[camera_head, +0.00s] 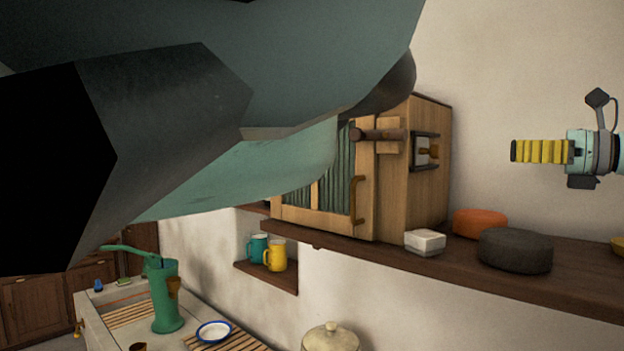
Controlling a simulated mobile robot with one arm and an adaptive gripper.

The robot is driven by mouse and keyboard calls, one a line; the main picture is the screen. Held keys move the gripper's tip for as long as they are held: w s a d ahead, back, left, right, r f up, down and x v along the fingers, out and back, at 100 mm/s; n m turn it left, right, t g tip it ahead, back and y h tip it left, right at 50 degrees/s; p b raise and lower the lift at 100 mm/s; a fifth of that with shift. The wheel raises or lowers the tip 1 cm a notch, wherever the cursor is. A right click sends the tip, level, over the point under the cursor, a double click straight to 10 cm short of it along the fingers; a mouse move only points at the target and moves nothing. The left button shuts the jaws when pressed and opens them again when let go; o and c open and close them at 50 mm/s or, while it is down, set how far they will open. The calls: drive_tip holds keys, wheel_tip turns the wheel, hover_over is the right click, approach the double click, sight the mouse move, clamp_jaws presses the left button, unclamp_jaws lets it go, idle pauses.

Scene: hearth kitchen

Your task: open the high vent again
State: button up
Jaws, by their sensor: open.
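A wooden cabinet (393,195) stands on the wall shelf. On its right side face is a small square black frame (414,163) with a pale inside and a brass-brown knob (431,152), which looks like the vent. I cannot tell how far its cover is open. My gripper (514,151) is at the right, in side view, with yellow ribbed fingers pointing left toward the vent. It is open and empty, clearly apart from the knob in the picture, and at about the same height. The gap between its fingers is hidden from this side.
My arm links cover the upper left. The shelf (385,254) holds a white box (425,242), an orange round thing (480,223) and a dark round thing (515,250) below my gripper. Mugs (275,256) stand in a niche. A green pump (164,295) is lower left.

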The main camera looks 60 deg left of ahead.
approach(440, 150)
drive_tip(key=p+x, duration=0.2)
drive_tip(key=x, duration=0.1)
drive_tip(key=p+x, duration=0.5)
drive_tip(key=x, duration=0.1)
drive_tip(key=shift+a+r, duration=0.25)
drive_tip(key=shift+a+f+p, duration=0.25)
drive_tip(key=shift+a+p, duration=0.35)
drive_tip(key=shift+a, duration=0.05)
clamp_jaws()
